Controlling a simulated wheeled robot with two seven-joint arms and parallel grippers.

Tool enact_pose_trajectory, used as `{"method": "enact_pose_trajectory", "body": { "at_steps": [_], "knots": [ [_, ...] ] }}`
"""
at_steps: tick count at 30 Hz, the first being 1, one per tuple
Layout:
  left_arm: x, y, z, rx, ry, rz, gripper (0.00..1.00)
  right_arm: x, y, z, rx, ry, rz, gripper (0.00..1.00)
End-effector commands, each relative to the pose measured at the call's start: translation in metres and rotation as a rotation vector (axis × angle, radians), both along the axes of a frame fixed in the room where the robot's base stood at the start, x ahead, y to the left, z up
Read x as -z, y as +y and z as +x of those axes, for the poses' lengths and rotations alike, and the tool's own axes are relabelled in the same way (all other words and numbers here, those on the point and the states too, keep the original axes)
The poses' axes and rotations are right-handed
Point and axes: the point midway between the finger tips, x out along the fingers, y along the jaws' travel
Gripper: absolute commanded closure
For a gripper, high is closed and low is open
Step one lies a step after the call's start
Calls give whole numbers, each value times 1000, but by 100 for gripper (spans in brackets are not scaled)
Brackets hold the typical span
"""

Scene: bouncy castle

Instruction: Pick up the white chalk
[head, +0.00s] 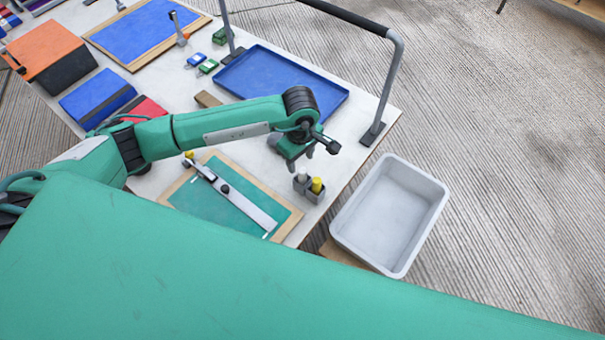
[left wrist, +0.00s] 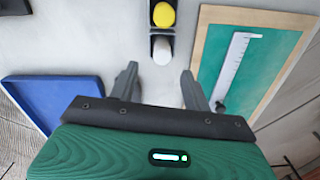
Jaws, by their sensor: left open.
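The white chalk (head: 302,176) stands upright in a small dark grey holder (head: 313,195) near the table's edge, beside a yellow piece (head: 317,185). In the left wrist view the white chalk (left wrist: 161,50) shows as a pale round top, with the yellow piece (left wrist: 164,14) beyond it. My left gripper (head: 311,154) is open and empty, just behind and above the holder in the head view. In the left wrist view its fingertips (left wrist: 159,72) lie to either side of the chalk's line, apart from it. My right gripper is not in view.
A green board (head: 215,210) with a white ruler (head: 245,208) lies left of the holder. A blue tray (head: 285,75) lies behind my arm. A grey rail (head: 390,85) stands at the table's right end. A pale grey bin (head: 385,215) is beyond the edge.

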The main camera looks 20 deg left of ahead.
Motion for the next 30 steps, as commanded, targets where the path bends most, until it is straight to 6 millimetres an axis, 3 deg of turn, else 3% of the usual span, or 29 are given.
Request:
{"method": "enact_pose_trajectory", "body": {
  "at_steps": [12,21,22,29,30],
  "knots": [
    [44,-7,-5,-2,3,-1,51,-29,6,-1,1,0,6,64],
    [52,-6,-5,0,0,0,51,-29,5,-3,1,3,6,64],
    [52,-6,-5,0,0,0,53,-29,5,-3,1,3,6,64],
    [52,-6,-5,0,0,0,98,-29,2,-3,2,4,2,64],
    [52,-6,-5,0,0,0,99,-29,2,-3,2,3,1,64]
  ]
}}
